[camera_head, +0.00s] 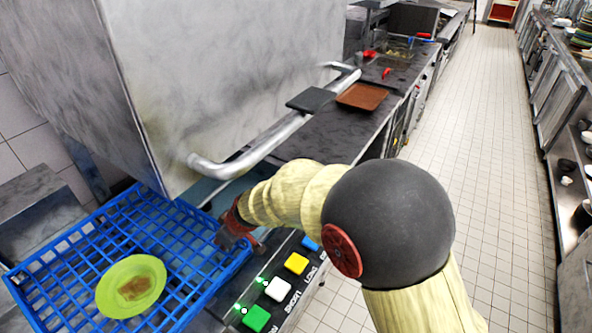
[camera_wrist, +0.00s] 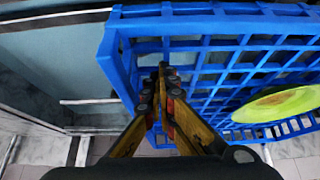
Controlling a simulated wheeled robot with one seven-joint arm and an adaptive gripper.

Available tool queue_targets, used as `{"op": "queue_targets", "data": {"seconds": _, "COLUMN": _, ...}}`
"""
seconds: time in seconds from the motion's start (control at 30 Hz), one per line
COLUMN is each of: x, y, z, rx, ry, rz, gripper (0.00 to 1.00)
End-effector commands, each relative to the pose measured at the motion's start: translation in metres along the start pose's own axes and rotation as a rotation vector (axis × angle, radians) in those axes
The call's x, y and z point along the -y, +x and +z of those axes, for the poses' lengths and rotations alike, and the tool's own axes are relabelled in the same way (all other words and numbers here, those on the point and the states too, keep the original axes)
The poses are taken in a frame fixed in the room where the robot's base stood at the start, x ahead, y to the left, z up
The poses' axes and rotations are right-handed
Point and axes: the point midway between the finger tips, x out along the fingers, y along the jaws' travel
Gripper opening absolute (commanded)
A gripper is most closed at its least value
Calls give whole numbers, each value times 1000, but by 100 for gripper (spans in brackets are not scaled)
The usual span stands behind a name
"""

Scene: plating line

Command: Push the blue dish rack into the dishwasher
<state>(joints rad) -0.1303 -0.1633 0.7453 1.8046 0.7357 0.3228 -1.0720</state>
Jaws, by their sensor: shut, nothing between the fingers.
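The blue dish rack (camera_head: 222,275) lies at the lower left of the head view. A green plate with a brown stain (camera_head: 130,287) lies in it. The rack's far end reaches the lower edge of the big grey dishwasher hood (camera_head: 220,80), which is raised; how far the rack extends beneath it is hidden. My gripper (camera_head: 238,240) is at the rack's right side wall, near its corner. In the wrist view my gripper (camera_wrist: 162,72) is shut and empty, with its fingertips over the rack's grid (camera_wrist: 205,55); contact is unclear. The plate shows at the right (camera_wrist: 275,103).
A metal handle bar (camera_head: 240,163) runs along the hood. Green, white, yellow and blue buttons (camera_head: 278,289) sit just below my gripper. A dark counter (camera_head: 330,135) holds a black tray (camera_head: 311,99) and a brown tray (camera_head: 362,96). The tiled aisle (camera_head: 490,150) is clear.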

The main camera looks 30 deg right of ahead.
Motion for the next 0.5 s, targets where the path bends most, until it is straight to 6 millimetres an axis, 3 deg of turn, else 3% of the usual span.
{"op": "queue_targets", "data": {"seconds": 0.03, "x": -3, "y": 6, "z": 12, "rx": 18, "ry": 5, "rz": -7, "gripper": 0}}
{"op": "queue_targets", "data": {"seconds": 0.5, "x": -45, "y": 8, "z": 12, "rx": 17, "ry": 4, "rz": -7, "gripper": 0}}
